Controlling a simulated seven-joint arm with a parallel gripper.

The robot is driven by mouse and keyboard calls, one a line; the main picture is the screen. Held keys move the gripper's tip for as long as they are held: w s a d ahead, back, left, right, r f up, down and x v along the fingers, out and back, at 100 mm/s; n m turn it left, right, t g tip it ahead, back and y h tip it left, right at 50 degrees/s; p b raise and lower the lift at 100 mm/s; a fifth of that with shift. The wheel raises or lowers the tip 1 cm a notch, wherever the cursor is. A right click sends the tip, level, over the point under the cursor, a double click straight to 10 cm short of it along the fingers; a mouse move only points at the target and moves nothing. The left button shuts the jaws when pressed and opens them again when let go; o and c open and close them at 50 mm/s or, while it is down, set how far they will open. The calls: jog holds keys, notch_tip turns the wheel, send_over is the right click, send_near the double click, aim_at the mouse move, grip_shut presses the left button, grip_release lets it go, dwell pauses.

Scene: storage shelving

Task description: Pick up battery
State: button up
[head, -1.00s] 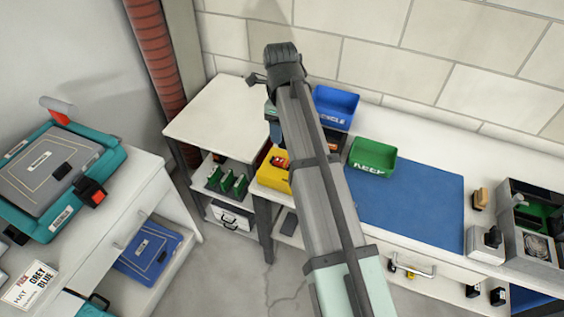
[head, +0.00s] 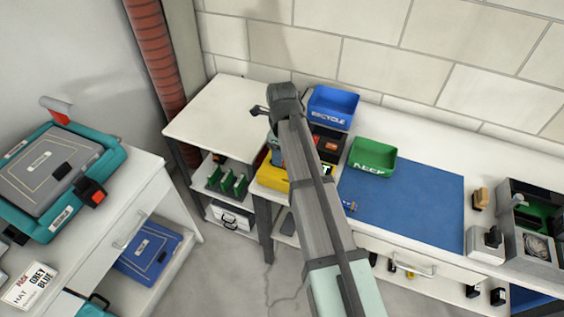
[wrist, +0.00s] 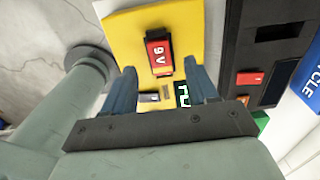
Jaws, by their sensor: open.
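A red and black battery marked 9V (wrist: 160,50) lies on the face of a yellow device (wrist: 122,35) in the wrist view. My gripper (wrist: 161,76) is open, with its two blue fingers apart. The fingertips are near the battery's lower end, one toward each side; I cannot tell how high above it they are. In the head view the yellow device (head: 271,181) is partly hidden behind my arm, and the battery is hidden there.
A black device (head: 328,135) with a red part stands right of the yellow device. The blue RECYCLE bin (head: 333,108) and green KEEP bin (head: 372,157) are close by. The blue mat (head: 415,205) is mostly clear. A white side table (head: 225,110) is at left.

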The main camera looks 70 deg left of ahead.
jog(key=shift+f, duration=1.55)
jog(key=shift+c, duration=0.2)
grip_shut()
